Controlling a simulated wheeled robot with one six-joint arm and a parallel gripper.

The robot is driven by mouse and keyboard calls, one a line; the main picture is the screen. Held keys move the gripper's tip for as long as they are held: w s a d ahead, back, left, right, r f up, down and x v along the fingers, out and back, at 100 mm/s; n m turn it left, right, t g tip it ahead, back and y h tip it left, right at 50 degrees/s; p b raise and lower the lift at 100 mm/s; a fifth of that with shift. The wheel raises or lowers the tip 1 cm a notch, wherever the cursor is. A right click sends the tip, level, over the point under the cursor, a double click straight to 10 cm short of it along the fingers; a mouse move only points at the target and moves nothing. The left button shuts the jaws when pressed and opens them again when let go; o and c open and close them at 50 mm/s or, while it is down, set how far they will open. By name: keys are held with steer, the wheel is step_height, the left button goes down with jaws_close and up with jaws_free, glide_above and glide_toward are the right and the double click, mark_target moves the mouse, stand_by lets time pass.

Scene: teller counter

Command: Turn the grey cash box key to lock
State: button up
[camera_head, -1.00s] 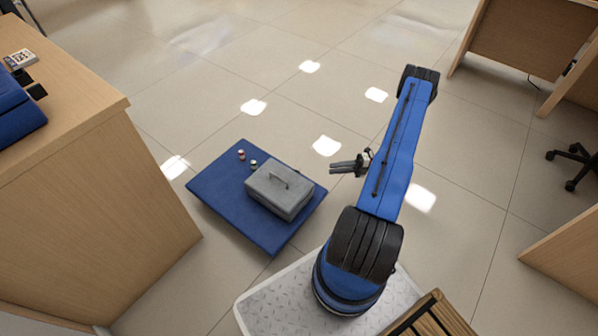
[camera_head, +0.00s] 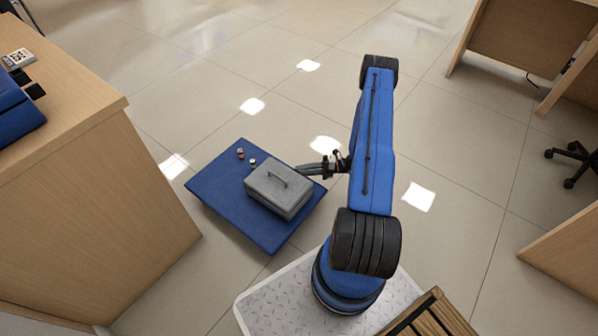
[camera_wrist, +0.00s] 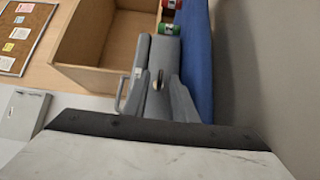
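The grey cash box (camera_head: 277,194) rests on a blue platform (camera_head: 225,208), its lid closed and its carrying handle (camera_head: 278,178) on top. My gripper (camera_head: 306,169) is close to the box's right side in the head view. In the wrist view the box (camera_wrist: 160,50) lies straight ahead, turned sideways, with its handle at the left. A small key or lock piece (camera_wrist: 156,82) shows on its face.
Two small cylinders stand on the platform behind the box, one red (camera_head: 240,153) and one pale-topped (camera_head: 252,162). A wooden counter (camera_head: 90,220) stands at the left. The tiled floor (camera_head: 300,110) beyond the platform is clear.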

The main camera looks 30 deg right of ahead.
steer(key=shift+x, duration=0.85)
jaws_close()
